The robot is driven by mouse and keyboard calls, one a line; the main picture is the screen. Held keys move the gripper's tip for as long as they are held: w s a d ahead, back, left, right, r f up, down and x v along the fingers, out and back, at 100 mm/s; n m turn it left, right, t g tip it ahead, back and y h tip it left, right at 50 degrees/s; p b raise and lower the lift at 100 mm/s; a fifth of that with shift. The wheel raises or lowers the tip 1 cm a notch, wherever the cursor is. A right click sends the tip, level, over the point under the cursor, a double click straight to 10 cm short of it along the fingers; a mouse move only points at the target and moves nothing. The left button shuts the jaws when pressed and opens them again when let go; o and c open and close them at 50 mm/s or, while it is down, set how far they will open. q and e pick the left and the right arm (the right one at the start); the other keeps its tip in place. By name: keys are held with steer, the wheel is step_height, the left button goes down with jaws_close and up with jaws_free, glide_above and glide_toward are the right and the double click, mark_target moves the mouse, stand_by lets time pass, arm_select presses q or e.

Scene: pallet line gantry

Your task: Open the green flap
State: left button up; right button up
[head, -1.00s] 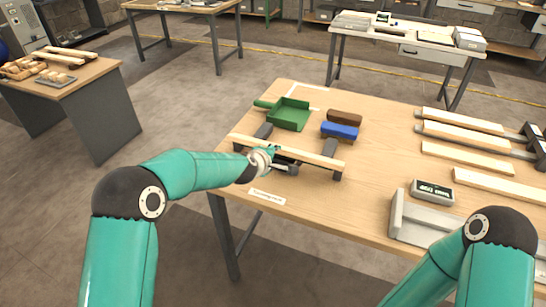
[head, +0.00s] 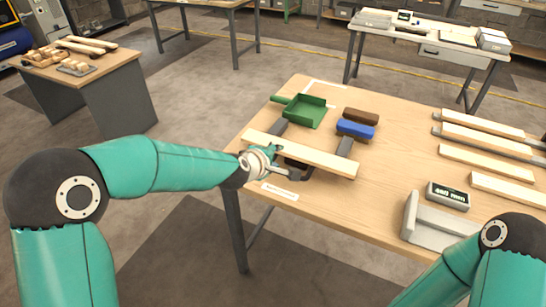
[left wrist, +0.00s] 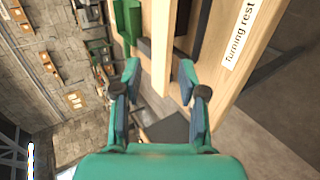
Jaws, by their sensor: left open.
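I see nothing that I can clearly tell as a green flap. A green dustpan-like tray (head: 305,111) with a handle lies on the wooden table, towards its far left corner. A pale wooden board (head: 318,160) lies across two dark supports near the table's left edge. My left gripper (head: 290,165) is at the near side of this board, its fingertips partly hidden. In the left wrist view my left gripper (left wrist: 160,73) is open, with the board (left wrist: 160,45) showing between its fingers; I cannot tell whether they touch it. My right gripper is out of view; only its arm shows.
A blue-and-brown brush (head: 356,128) lies right of the tray. A label reading "Turning rest" (left wrist: 240,35) is at the table's edge. Several pale boards (head: 485,155), a grey display box (head: 448,195) and a grey angled block (head: 435,222) occupy the right. The table's middle is clear.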

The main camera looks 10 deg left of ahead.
arm_select(q)
steer(key=shift+s+a+r, duration=0.1)
steer(key=shift+s+r, duration=0.05)
steer(key=shift+s, duration=0.2)
